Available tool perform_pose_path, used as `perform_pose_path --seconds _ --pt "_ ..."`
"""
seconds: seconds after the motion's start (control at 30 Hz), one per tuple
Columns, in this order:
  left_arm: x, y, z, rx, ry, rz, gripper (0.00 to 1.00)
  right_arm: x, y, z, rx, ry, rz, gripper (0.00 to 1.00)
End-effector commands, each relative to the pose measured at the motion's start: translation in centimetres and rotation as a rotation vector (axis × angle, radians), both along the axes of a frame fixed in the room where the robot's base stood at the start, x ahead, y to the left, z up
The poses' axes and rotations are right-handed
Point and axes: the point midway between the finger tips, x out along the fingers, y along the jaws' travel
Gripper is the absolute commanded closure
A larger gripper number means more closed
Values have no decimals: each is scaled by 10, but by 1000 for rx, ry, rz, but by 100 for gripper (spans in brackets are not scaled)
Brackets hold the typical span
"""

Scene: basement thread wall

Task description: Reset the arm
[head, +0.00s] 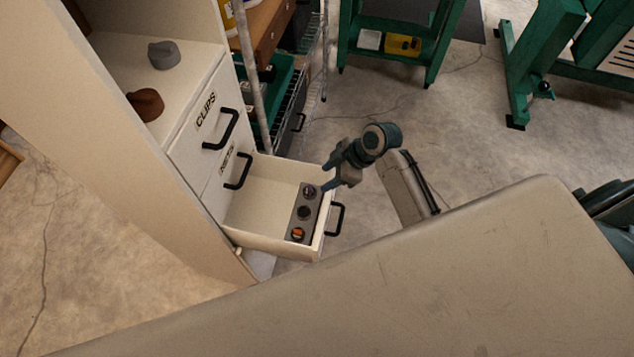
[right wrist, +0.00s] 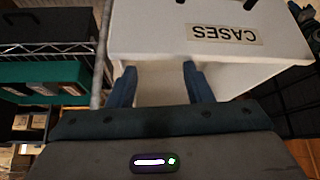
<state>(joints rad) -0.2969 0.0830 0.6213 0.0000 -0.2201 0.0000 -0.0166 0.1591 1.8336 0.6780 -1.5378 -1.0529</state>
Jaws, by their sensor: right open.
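My right gripper (head: 333,174) is open and empty in the head view. It hovers by the right side of an open drawer (head: 253,199), near the drawer's front edge. In the right wrist view the two fingers of my right gripper (right wrist: 158,84) stand apart with nothing between them, in front of a white drawer front labelled CASES (right wrist: 225,33). The open drawer holds a grey strip (head: 304,212) with several round items in it, one of them orange. My left gripper is not in view.
A white cabinet has closed drawers labelled CLIPS (head: 206,110) and NETS (head: 226,160). A grey object (head: 164,54) and a brown object (head: 146,103) lie on its top. A wire rack (head: 290,100) stands behind. Green metal stands (head: 400,60) are farther back; bare concrete floor lies between.

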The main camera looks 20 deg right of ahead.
Motion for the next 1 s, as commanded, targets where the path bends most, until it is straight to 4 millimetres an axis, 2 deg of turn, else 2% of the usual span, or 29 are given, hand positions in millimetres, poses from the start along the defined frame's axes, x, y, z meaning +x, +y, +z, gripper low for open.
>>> perform_pose_path --seconds 0.1,0.3,0.53,0.63,0.73,0.83,1.0 --pt "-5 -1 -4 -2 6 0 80 -4 -13 16 -14 -5 4 53" --pt "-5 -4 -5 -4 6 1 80 -6 -17 31 -6 -9 2 53" --pt "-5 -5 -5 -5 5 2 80 -6 -16 33 -4 -10 0 53" --pt "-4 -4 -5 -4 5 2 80 -15 -16 30 -17 6 -33 53" --pt "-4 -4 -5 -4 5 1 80 -40 -19 23 -54 52 -137 53" --pt "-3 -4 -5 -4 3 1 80 -78 -25 18 -110 108 -315 53" --pt "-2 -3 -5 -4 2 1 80 -128 -40 22 -177 158 -590 53"
